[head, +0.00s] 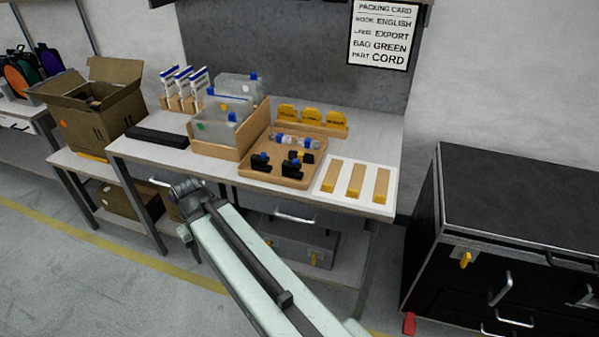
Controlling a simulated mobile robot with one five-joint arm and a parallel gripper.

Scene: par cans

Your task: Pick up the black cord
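A shallow wooden tray (276,181) on the workbench holds several small parts. Among them are a black piece with a blue top (260,163) at the left and another dark piece with blue on it (291,164) to its right. One of these may be the black cord, but they are too small to tell. My arm reaches up from the bottom of the head view, and its dark joint ends in front of the bench, left of and below the tray. My gripper cannot be made out in this view, and nothing held shows.
On the workbench are a long black bar (160,137), clear bags in a wooden box (213,152), yellow tags (310,119) and a white board with tan strips (345,198). An open carton (92,120) stands left. A black cabinet (515,210) stands right.

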